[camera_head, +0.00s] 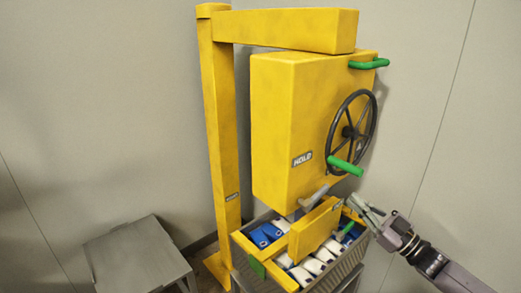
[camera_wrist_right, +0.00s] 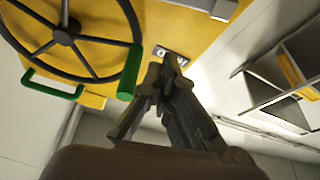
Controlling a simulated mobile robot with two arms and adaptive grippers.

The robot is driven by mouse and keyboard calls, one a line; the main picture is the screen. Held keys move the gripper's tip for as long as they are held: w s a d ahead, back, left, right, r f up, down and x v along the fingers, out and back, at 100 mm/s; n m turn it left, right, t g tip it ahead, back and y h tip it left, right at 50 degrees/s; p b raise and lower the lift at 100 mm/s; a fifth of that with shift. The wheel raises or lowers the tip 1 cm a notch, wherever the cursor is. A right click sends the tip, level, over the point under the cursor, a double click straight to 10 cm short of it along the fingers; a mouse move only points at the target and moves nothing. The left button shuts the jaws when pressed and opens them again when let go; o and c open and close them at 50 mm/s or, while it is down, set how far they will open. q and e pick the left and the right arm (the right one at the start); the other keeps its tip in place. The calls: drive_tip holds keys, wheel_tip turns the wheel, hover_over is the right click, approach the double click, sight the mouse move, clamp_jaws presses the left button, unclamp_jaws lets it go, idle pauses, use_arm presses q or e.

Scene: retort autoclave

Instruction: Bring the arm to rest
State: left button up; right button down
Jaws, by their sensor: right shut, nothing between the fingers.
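My right gripper (camera_head: 362,208) comes in from the lower right in the head view, beside the crate and below the handwheel. It is shut and empty; its closed fingers also show in the right wrist view (camera_wrist_right: 163,72). In that view the fingers lie close to the wheel's green grip (camera_wrist_right: 130,72) in the picture, but I cannot tell if they touch. The yellow retort door (camera_head: 295,125) hangs from a yellow post and beam. Its black handwheel (camera_head: 352,132) carries a green grip (camera_head: 345,166). My left gripper is not in view.
A metal crate (camera_head: 330,272) with blue and white packs stands under the door, with a yellow block (camera_head: 314,230) over it. A grey table (camera_head: 135,252) stands at the lower left. The yellow post (camera_head: 221,140) rises left of the door. Bare wall lies to the right.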

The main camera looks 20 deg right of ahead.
drive_tip(key=s+d+f+m+g+h, duration=0.1)
drive_tip(key=d+f+m+h, duration=0.25)
drive_tip(key=f, duration=0.85)
drive_tip(key=s+d+f+m+g+h, duration=0.15)
drive_tip(key=f+h, duration=0.35)
drive_tip(key=f, duration=0.7)
drive_tip(key=s+a+f+m+g+h, duration=0.15)
drive_tip(key=s+f, duration=0.25)
drive_tip(key=f, duration=0.5)
drive_tip(key=s+f+m+g+h, duration=0.1)
drive_tip(key=s+f+g, duration=0.25)
drive_tip(key=f, duration=0.45)
drive_tip(key=s+a+f+g, duration=0.3)
drive_tip(key=s+a+f, duration=0.2)
drive_tip(key=s+f, duration=0.35)
drive_tip(key=s+a+f+g, duration=0.2)
drive_tip(key=s+a+f, duration=0.2)
drive_tip(key=s+f, duration=0.45)
drive_tip(key=s+a+f+g, duration=0.3)
drive_tip(key=s+a+f, duration=0.1)
drive_tip(key=s+a, duration=0.3)
drive_tip(key=s+a+f+n+g+y, duration=0.1)
drive_tip(key=s+a+f+g, duration=0.2)
drive_tip(key=s+a, duration=0.4)
drive_tip(key=s+f, duration=0.1)
drive_tip(key=s, duration=0.3)
drive_tip(key=shift+s, duration=0.25)
